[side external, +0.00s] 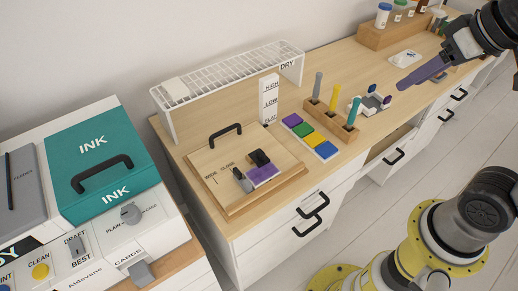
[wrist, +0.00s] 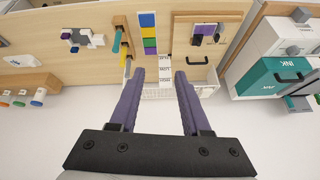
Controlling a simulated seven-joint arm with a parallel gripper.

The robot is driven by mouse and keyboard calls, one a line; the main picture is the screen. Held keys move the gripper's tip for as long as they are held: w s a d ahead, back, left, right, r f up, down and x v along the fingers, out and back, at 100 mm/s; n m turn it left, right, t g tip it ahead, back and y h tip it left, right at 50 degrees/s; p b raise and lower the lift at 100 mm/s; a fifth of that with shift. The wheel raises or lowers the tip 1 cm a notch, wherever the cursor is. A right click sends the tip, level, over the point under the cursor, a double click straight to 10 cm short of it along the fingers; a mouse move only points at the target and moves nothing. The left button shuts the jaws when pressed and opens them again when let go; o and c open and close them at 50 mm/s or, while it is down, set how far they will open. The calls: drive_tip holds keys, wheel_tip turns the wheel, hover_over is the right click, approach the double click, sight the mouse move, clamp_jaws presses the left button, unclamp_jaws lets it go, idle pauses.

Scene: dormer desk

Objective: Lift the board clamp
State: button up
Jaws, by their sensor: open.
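A wooden board (side external: 215,165) with a black bar handle (side external: 225,133) lies on the desk's left part. On it sit a black block (side external: 259,158), a purple pad (side external: 264,175) and a grey upright piece (side external: 242,181); I cannot tell exactly which of these make up the board clamp. In the wrist view the board (wrist: 178,45) is at the upper right, with the purple pad (wrist: 205,29) between dark parts. My gripper (wrist: 157,85) is open and empty, its purple fingers apart. In the side external view my gripper (side external: 408,84) is at the upper right, well away from the board.
A colour strip (side external: 310,136), a wooden rack with upright tools (side external: 325,118) and a white label tower (side external: 268,100) stand beside the board. A wire drying rack (side external: 230,75) is behind it. A teal INK box (side external: 105,155) is to the left. Desk space right of the tools is partly clear.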

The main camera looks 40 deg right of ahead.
drive_tip(key=w+a+r+g, duration=0.1)
drive_tip(key=w+a+r, duration=0.1)
drive_tip(key=w, duration=0.7)
drive_tip(key=n+g, duration=0.1)
drive_tip(key=g, duration=0.4)
hover_over(259, 154)
wheel_tip(259, 154, down, 21)
drive_tip(key=f, duration=0.8)
drive_tip(key=w+f, duration=0.1)
drive_tip(key=f, duration=0.3)
drive_tip(key=shift+d+f, duration=0.3)
drive_tip(key=shift+d, duration=0.05)
clamp_jaws()
